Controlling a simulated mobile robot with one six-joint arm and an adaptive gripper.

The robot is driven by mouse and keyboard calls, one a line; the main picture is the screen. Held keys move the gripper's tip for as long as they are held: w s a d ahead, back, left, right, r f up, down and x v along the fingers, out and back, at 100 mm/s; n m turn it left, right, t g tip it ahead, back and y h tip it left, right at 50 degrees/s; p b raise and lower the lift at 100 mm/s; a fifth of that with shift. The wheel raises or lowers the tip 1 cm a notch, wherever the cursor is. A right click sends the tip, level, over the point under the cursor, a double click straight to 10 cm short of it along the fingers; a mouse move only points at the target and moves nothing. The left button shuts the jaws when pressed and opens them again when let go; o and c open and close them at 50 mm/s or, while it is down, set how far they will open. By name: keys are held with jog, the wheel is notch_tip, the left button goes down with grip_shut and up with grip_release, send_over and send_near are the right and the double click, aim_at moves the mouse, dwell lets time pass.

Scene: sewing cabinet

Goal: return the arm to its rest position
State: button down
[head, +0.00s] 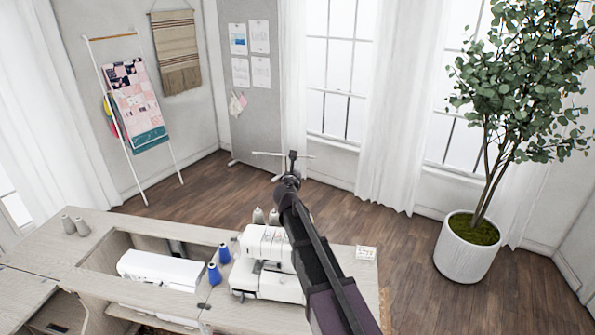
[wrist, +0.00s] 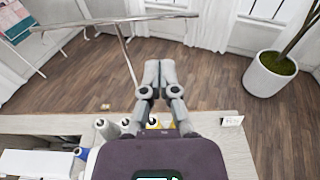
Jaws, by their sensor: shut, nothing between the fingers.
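My arm (head: 315,255) reaches up from the lower right in the head view, over the cabinet's right part. My gripper (head: 292,157) is at its far end, small and dark, in front of the grey board and window wall. In the wrist view my gripper (wrist: 158,70) points away over the wood floor, its two grey fingers together and empty. The fingers touch no object that I can make out.
A white overlocker (head: 263,245) stands on the sewing cabinet (head: 225,314) beneath my arm. Its thin thread-guide bar (wrist: 122,22) rises close to my gripper. Cones (head: 214,274) and a small card (head: 366,252) stand nearby. A potted tree (head: 468,250) is at right. Open floor lies beyond.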

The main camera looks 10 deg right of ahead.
jog(key=s+d+f+m+g+h+b, duration=0.1)
jog(key=s+d+f+m+g+b, duration=0.25)
jog(key=s+f+m, duration=0.55)
jog(key=s+d+f+m+g+b, duration=0.2)
jog(key=s+d+f+m+g, duration=0.3)
jog(key=s+f+m, duration=0.35)
jog(key=s+a+f+m+g+y+b, duration=0.2)
jog(key=s+f+m+g+y, duration=0.1)
jog(key=s+m, duration=0.4)
jog(key=s+a+f+m+g+y+b, duration=0.2)
jog(key=s+f+m, duration=0.4)
jog(key=s, duration=0.7)
jog(key=shift+a+m+g+y+b, duration=0.35)
jog(key=shift+m+g+y+b, duration=0.15)
jog(key=shift+m+g, duration=0.5)
